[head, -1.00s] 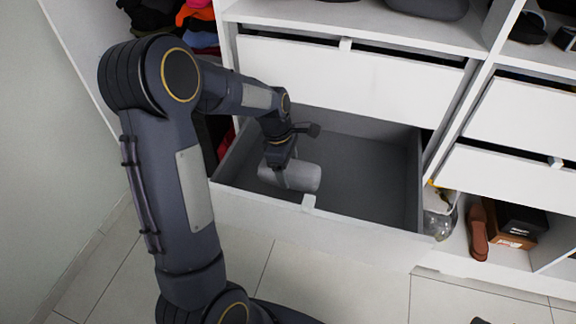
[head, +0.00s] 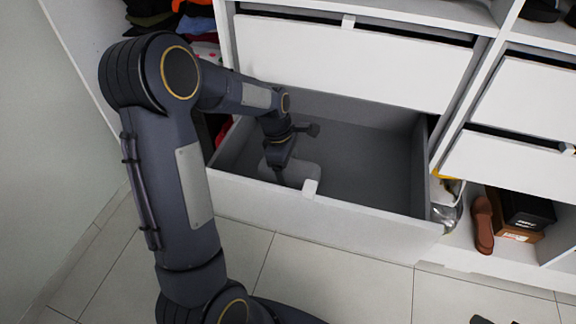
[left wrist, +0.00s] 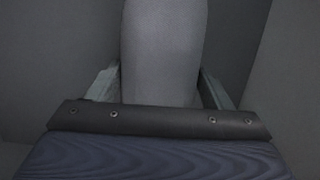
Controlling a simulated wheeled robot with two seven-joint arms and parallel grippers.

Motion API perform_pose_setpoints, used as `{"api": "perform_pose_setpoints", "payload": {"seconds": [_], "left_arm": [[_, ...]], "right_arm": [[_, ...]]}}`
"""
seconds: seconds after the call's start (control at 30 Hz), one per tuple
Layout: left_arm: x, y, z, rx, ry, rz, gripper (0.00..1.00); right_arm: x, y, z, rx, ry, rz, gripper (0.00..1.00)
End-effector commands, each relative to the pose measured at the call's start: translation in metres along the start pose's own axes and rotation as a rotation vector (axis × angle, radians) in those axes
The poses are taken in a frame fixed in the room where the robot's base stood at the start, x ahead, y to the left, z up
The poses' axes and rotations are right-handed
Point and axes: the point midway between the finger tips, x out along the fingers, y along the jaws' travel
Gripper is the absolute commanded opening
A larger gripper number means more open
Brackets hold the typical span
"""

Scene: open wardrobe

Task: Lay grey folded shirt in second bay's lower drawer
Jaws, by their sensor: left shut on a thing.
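The grey folded shirt (head: 302,172) is a rolled grey bundle inside the open lower drawer (head: 335,219), near its front left. It also fills the middle of the left wrist view (left wrist: 163,50), between the two fingers. My left gripper (head: 290,168) reaches down into the drawer and is shut on the shirt. The drawer's front panel hides the shirt's lower part, so I cannot tell whether it touches the drawer floor. The rest of the drawer floor (head: 365,168) is bare. My right gripper is not in view.
A shut upper drawer (head: 350,58) sits just above and behind the open one. Dark and coloured clothes (head: 180,22) lie in the left bay. Brown shoes (head: 483,224) and a shoe box (head: 520,210) stand in the right bay.

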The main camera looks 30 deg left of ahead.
Motion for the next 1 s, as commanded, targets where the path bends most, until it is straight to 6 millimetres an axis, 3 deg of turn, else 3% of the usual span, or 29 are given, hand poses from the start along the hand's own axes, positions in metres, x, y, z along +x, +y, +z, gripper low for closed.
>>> {"api": "perform_pose_setpoints", "payload": {"seconds": [0.43,0.47,0.63,1.0], "left_arm": [[0.0069,0.0,-0.0013,0.0,0.0,0.0,0.61],[0.0066,0.0,-0.0013,0.0,0.0,0.0,0.76],[0.0064,0.0,-0.0012,0.0,0.0,0.0,0.98],[0.0066,-0.0001,-0.0013,0.0,0.0,0.0,0.95]], "right_arm": [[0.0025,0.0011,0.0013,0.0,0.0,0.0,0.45],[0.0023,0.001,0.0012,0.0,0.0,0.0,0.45],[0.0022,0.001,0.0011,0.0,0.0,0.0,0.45],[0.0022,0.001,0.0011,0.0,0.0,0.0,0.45]]}}
